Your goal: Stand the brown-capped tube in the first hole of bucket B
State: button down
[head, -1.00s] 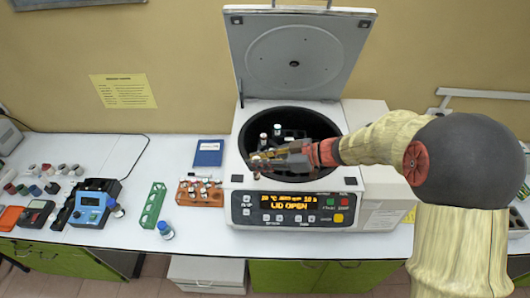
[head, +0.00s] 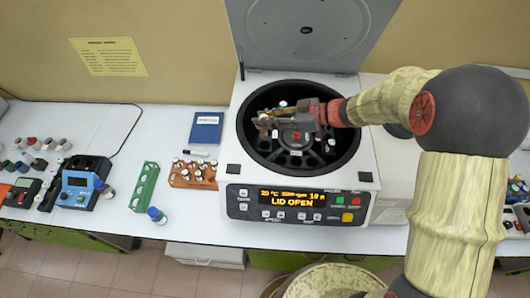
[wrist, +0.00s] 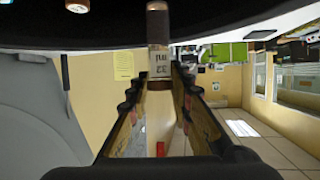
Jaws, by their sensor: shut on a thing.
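My gripper (head: 264,117) is over the open centrifuge bowl (head: 246,140), on the left side of the rotor. It is shut on a small labelled tube. In the wrist view the tube (wrist: 158,58) stands between the two fingers (wrist: 160,88), with a brown end at the top and a white label with dark print. In the head view the tube is small and partly hidden by the fingers. The rotor (head: 296,136) lies in the bowl and holds other capped tubes. Bucket B's letter and its first hole cannot be made out.
The centrifuge lid (head: 312,35) stands open behind the bowl. An orange rack (head: 178,180) with several tubes, a green rack (head: 145,185), a blue-capped bottle (head: 157,215) and a blue book (head: 206,128) lie to the left. My arm comes in from the right.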

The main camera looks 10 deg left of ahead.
jog(key=shift+w+f, duration=0.2)
jog(key=shift+f, duration=0.4)
notch_tip(320, 180, down, 10)
jog(key=shift+f, duration=0.15)
jog(key=c, duration=1.6)
grip_release()
